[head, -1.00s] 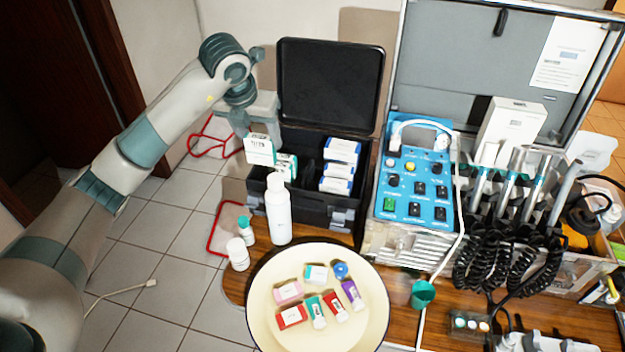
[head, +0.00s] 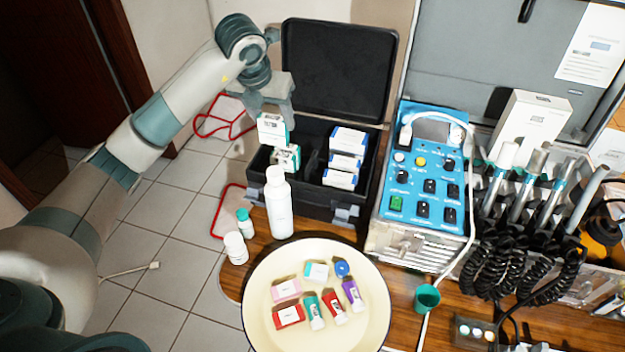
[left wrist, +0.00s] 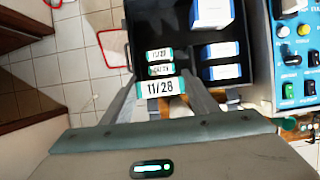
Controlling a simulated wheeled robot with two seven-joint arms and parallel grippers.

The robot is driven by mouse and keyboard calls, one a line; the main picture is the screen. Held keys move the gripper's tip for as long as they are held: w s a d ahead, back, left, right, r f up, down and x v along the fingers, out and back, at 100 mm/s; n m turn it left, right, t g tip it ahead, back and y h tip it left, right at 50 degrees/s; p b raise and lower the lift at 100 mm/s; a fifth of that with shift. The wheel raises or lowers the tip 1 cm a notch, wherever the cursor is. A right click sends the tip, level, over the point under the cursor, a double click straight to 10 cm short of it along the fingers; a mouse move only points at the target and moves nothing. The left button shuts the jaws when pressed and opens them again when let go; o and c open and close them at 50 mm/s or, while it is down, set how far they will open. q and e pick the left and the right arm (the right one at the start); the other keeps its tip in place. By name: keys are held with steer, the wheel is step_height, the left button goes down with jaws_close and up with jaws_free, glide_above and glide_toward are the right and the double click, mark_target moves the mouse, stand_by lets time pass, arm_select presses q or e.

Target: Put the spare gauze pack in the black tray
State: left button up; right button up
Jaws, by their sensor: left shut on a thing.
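A white and green gauze pack (head: 271,130), marked 11/28 in the left wrist view (left wrist: 161,87), is between the fingers of my left gripper (head: 272,112). The gripper is shut on it and holds it above the left part of the open black case (head: 319,205). Similar white and green packs (head: 285,160) stand in the case's left compartment; two labels (left wrist: 160,55) show just beyond the held pack in the left wrist view. I cannot tell the gap between the held pack and these. No separate black tray is distinguishable. My right gripper is not in view.
White and blue boxes (head: 346,160) fill the case's right side. Its raised lid (head: 337,70) stands behind. A white bottle (head: 279,205) is in front. A round cream tray (head: 262,318) holds several small packs. A blue control unit (head: 425,180) stands right.

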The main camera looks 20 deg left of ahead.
mark_target(274, 135)
arm_select(q)
steer(key=shift+s+f, duration=0.15)
steer(key=shift+f, duration=0.25)
step_height(274, 135, down, 3)
steer(key=shift+f+b, duration=0.1)
steer(key=shift+b, duration=0.3)
steer(key=shift+f, duration=0.6)
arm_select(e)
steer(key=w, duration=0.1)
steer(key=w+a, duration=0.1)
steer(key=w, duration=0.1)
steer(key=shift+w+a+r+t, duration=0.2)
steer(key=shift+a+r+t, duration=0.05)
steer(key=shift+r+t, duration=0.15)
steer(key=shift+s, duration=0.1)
